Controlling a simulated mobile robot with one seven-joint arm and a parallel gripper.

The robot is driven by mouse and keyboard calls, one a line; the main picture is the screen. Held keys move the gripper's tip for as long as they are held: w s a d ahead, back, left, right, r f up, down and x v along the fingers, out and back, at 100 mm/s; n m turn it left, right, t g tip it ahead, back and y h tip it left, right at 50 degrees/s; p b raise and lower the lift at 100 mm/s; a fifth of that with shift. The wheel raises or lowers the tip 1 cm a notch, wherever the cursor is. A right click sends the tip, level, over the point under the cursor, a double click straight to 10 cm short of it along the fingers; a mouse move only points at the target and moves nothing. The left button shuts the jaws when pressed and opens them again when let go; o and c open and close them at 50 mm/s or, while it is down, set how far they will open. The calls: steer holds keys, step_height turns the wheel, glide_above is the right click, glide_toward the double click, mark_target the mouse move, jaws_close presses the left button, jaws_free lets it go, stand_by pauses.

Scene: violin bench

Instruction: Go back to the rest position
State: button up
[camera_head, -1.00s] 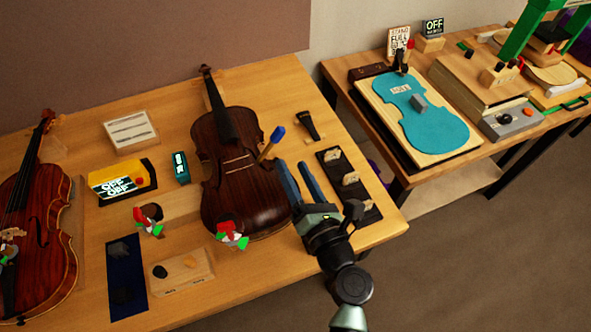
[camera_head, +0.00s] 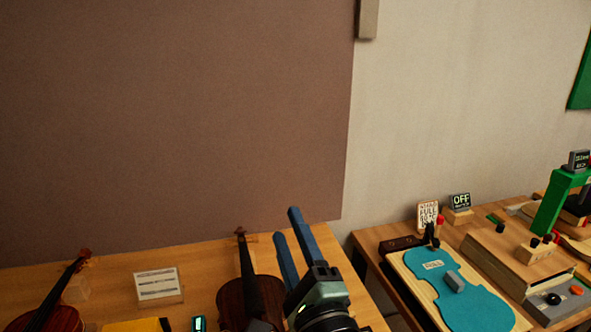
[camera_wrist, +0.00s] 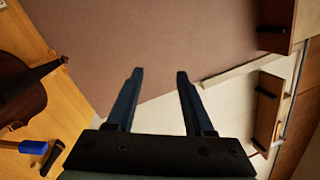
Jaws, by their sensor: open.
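My gripper (camera_head: 284,238) is in front of the wooden bench at the bottom of the head view, raised with its two blue fingers pointing up and apart. In the wrist view my gripper (camera_wrist: 159,74) is open, with nothing between its fingers, and faces the brown wall panel. Its body hides part of the dark violin (camera_head: 233,300) in the head view. That violin's body and neck also show at the left of the wrist view (camera_wrist: 22,98).
Another violin (camera_head: 47,318) lies at the far left of the wooden bench (camera_head: 100,291). Space before the wall panel (camera_head: 170,120) is free.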

steer(key=s+r+n+t+h, duration=0.25)
steer(key=s+r+n, duration=0.3)
steer(key=r, duration=0.45)
steer(key=s+r+n+t+h, duration=0.25)
steer(key=s+r+n, duration=0.35)
steer(key=r, duration=0.4)
steer(key=s+r+n+t+h, duration=0.1)
steer(key=s+r+n+t, duration=0.25)
steer(key=r+n, duration=0.55)
step_height(320, 180, down, 49)
steer(key=d+m+b, duration=0.1)
steer(key=b, duration=4.9)
steer(key=shift+w+d+f+g+b, duration=0.15)
steer(key=shift+d+g+b, duration=0.15)
steer(key=shift+g+b, duration=0.1)
